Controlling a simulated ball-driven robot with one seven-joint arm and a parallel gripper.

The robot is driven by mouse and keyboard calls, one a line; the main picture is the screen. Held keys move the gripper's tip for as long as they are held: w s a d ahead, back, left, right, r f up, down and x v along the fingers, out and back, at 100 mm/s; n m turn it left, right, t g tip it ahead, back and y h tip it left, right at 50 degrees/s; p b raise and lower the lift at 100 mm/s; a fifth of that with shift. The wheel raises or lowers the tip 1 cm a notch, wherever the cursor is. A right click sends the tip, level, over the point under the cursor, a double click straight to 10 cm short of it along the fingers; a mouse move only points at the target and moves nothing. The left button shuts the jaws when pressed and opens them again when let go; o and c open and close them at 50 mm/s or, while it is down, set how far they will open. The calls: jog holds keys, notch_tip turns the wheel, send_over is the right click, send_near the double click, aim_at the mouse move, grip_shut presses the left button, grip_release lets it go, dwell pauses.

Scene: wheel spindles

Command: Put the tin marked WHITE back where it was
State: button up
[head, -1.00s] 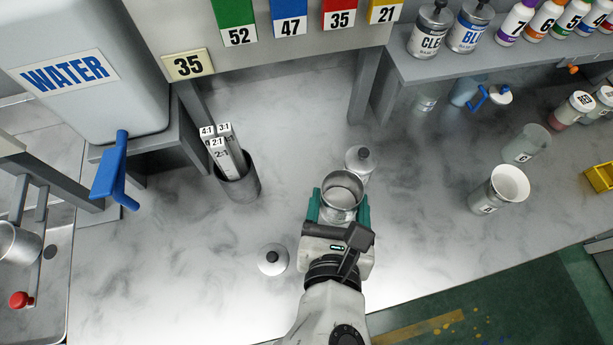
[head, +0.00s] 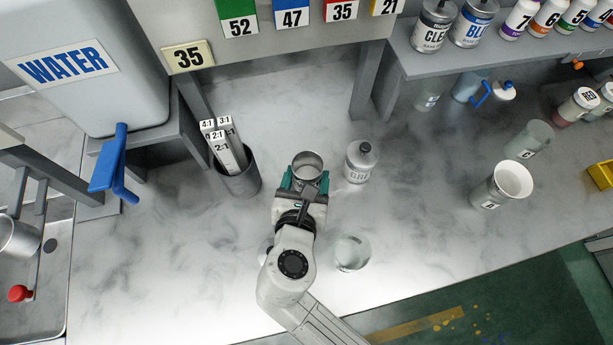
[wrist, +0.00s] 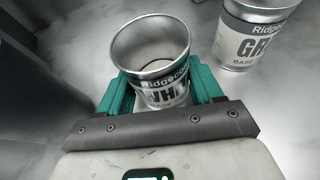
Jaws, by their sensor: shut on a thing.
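The tin marked WHITE is an open-topped silver tin (head: 307,163), empty-looking inside. In the wrist view (wrist: 152,52) its label reads "Ridgeco" and "WHI", the rest hidden by the jaws. My gripper (head: 304,182) is shut on its sides, with green fingers around it, and holds it upright. I cannot tell if its base touches the bench.
A clear cup (head: 351,253) stands right of my arm. A dark holder with marked sticks (head: 240,180) is close left. A raised shelf (head: 410,72) at upper right bears tins marked CLE (head: 434,24) and BLU (head: 474,24).

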jog(key=shift+f, duration=0.15)
jog(key=o, duration=1.2)
jog(key=shift+s, duration=0.15)
jog(key=v, duration=1.2)
jog(key=shift+a, duration=0.1)
